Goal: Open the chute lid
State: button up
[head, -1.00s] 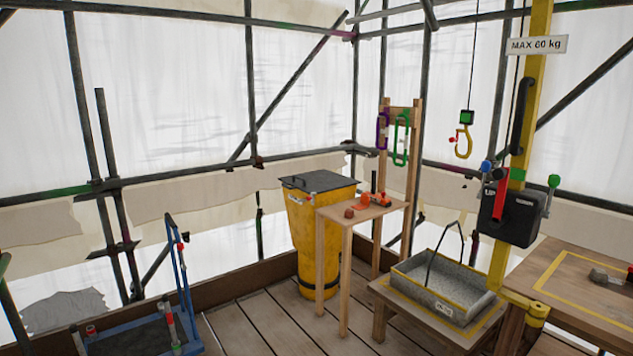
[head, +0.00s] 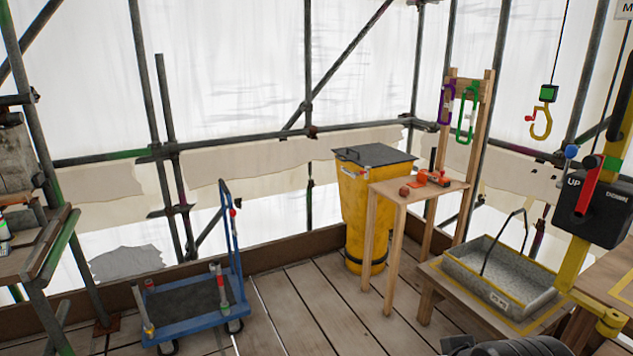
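The yellow chute (head: 358,215) stands on the plank floor near the back corner, right of centre in the head view. Its dark grey lid (head: 374,155) lies flat across the top and looks shut. A small dark handle shows at the lid's front left. A wooden stand in front hides part of the chute's right side. I cannot make out my gripper in this view. A dark ridged shape at the bottom edge, right of centre, is cut off and may be part of my arm.
The wooden stand (head: 398,198) holds small orange items. A blue trolley (head: 192,319) stands to the left. A grey tub (head: 495,275) sits on a low bench at right, near a hanging hook (head: 541,123). Plank floor between trolley and stand is clear.

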aim_at(375, 156)
jog(key=i, duration=2.2)
jog(key=i+z, duration=0.1)
jog(key=i, duration=0.45)
jog(key=i+j+z, duration=0.1)
jog(key=i, duration=0.4)
jog(key=i+j+z, duration=0.1)
jog(key=i, duration=0.45)
jog(key=i+j+z, duration=0.1)
jog(key=i, duration=0.4)
jog(key=j, duration=0.1)
